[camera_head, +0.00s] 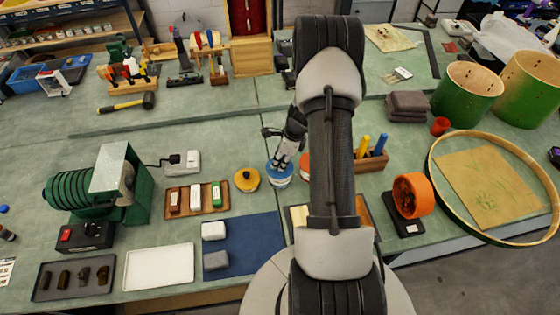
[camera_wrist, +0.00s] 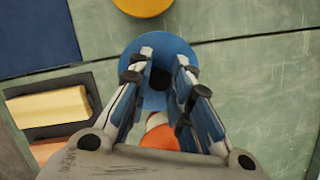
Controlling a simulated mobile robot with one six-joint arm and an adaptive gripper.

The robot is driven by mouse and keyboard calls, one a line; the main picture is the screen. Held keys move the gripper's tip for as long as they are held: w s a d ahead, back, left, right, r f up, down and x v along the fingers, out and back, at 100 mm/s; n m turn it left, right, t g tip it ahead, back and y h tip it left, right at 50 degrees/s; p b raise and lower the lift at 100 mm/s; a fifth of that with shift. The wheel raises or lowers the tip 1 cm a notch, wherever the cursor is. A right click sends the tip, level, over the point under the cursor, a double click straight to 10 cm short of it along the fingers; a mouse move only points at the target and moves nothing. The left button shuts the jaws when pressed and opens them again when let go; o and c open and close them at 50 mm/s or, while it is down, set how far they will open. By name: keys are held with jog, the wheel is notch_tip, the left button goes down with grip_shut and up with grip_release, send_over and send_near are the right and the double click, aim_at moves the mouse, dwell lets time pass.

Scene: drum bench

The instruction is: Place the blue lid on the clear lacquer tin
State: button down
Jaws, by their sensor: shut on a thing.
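The blue lid (camera_head: 270,175) is a round disc, with a dark knob (camera_wrist: 160,78) at its middle. It also shows in the wrist view (camera_wrist: 157,98). My gripper (camera_wrist: 163,58) is shut on this knob from above; in the head view the gripper (camera_head: 281,163) points down at the lid. A pale band shows under the lid's near edge in the head view. It may be a tin's side, and I cannot tell whether the lid rests on it. A yellow-topped round tin (camera_head: 247,180) stands just left. An orange round thing (camera_head: 304,166) stands right, partly behind my arm.
A wooden tray with small blocks (camera_head: 180,213), a blue mat (camera_head: 250,258) and a white tray (camera_head: 158,267) lie in front and left. A wooden holder (camera_head: 374,162) stands right of my arm. Bare green bench lies behind the tins.

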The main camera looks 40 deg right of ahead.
jog(key=shift+r, duration=0.15)
jog(key=c, duration=1.9)
grip_release()
jog(key=shift+f, duration=0.25)
jog(key=o, duration=0.4)
jog(key=shift+r, duration=0.1)
jog(key=shift+o, duration=0.2)
